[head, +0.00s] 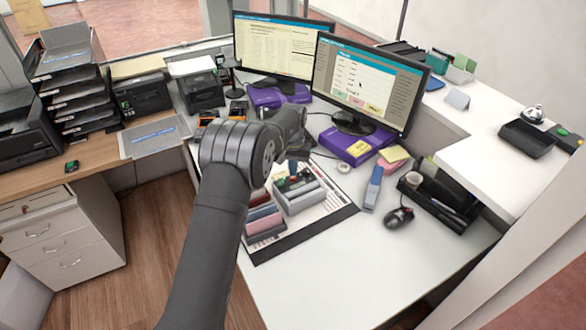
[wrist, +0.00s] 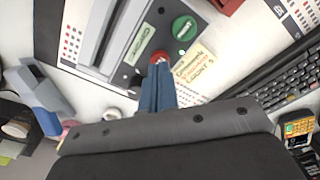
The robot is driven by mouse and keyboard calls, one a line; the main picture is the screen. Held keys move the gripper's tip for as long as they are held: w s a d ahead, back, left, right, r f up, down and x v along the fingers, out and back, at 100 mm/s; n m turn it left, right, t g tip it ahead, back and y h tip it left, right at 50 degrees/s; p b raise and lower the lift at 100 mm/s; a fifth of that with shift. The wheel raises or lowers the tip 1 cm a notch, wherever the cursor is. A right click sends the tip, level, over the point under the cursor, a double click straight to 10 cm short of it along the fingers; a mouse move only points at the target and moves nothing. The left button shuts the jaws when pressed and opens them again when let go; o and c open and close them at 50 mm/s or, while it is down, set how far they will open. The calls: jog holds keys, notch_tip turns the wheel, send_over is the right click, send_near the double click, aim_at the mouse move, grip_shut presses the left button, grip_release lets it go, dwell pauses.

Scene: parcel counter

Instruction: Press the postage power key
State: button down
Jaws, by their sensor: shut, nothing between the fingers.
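In the wrist view, a grey machine panel (wrist: 120,75) carries a round green key (wrist: 184,28) and a round red key (wrist: 159,55). A green label (wrist: 137,43) sits beside them; I cannot read which key it names. My gripper (wrist: 159,68) is shut and empty, its blue-grey fingers together. Its tips are at the near edge of the red key and cover part of it. I cannot tell whether they touch it. The green key is clear of the fingers, a little farther up and right.
A yellow note (wrist: 193,70) lies right of the fingers, with a black keyboard (wrist: 285,85) beyond. In the head view, two monitors (head: 366,84) stand behind. A stapler (head: 373,186), a mouse (head: 398,217) and a black organizer (head: 436,206) lie right. The front white counter (head: 340,275) is clear.

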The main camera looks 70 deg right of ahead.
jog(key=shift+f, duration=0.75)
dwell(0.8)
jog(key=shift+r, duration=0.75)
notch_tip(320, 180, up, 8)
dwell(5.0)
